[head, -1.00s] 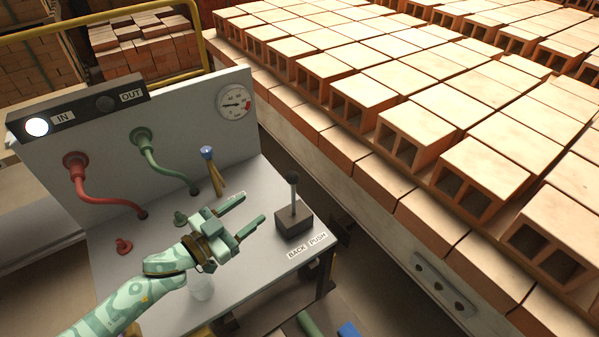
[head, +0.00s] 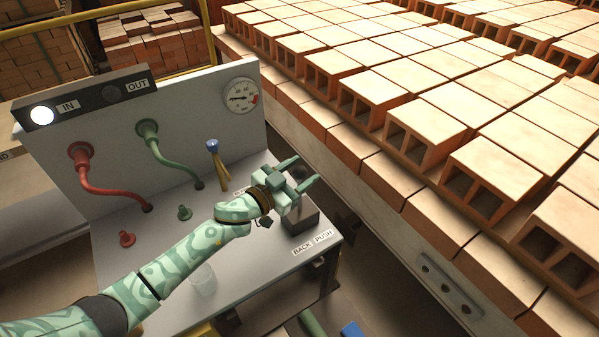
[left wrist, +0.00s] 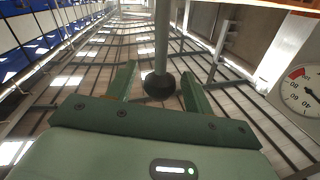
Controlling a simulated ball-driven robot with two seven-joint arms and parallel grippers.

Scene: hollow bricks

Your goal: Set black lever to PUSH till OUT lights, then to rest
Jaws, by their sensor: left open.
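The black lever's dark base (head: 301,218) stands on the grey console top, behind the BACK (head: 302,249) and PUSH (head: 324,237) labels. My left gripper (head: 307,168) is open over the lever and hides most of its rod in the head view. In the left wrist view, the lever's black knob (left wrist: 158,86) and pale rod (left wrist: 160,40) sit between my two spread green fingers, with gaps on both sides. The IN lamp (head: 42,115) is lit white. The OUT lamp (head: 111,94) is dark. My right gripper is out of view.
Red (head: 110,190) and green (head: 170,160) hoses run from the back panel to the console top. A blue-topped brush-like item (head: 214,158) stands left of my gripper. A gauge (head: 240,96) is on the panel. Rows of hollow bricks (head: 420,125) lie to the right.

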